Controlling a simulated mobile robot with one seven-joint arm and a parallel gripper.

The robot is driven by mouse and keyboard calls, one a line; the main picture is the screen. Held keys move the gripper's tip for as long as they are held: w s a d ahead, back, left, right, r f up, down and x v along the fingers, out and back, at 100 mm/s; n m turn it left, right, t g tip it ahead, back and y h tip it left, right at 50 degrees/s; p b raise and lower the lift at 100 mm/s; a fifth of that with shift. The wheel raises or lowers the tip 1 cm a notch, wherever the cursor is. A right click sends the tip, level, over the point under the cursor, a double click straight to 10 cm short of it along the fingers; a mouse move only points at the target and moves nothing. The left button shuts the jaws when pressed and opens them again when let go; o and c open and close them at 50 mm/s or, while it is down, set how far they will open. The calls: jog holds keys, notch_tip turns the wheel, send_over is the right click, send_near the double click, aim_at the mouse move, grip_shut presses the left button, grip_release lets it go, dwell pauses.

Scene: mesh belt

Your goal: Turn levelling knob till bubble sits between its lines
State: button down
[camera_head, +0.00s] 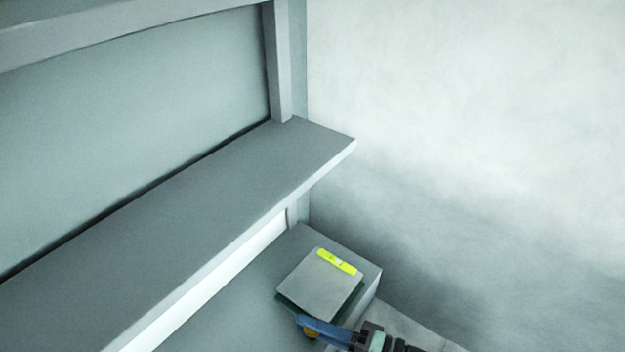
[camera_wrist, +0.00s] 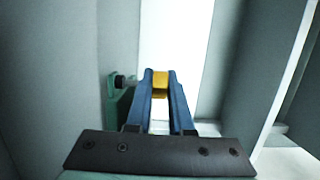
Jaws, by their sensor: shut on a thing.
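The levelling device is a grey square plate (camera_head: 318,287) on a dark green base, on the lower ledge in the head view. A yellow-green bubble vial (camera_head: 337,262) lies on top near its far edge. The bubble is too small to place against its lines. The levelling knob is yellow-orange (camera_head: 309,334) under the plate's near edge. My gripper (camera_head: 304,325) reaches it from the lower right with blue fingers. In the wrist view the fingers (camera_wrist: 160,80) are shut on the yellow knob (camera_wrist: 160,83), seen between their tips.
A long grey shelf (camera_head: 190,235) runs above and left of the device. The ledge (camera_head: 365,285) ends just right of the device. In the wrist view a green part with a black knob (camera_wrist: 120,82) stands left of my fingers.

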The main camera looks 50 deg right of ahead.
jog(key=shift+f+n+g+y+b, duration=0.1)
jog(key=shift+n+g+y+b, duration=0.3)
jog(key=shift+y, duration=0.4)
jog(key=c, duration=0.8)
grip_release()
jog(key=b+v, duration=0.5)
jog(key=v, duration=0.8)
jog(key=shift+a, duration=0.1)
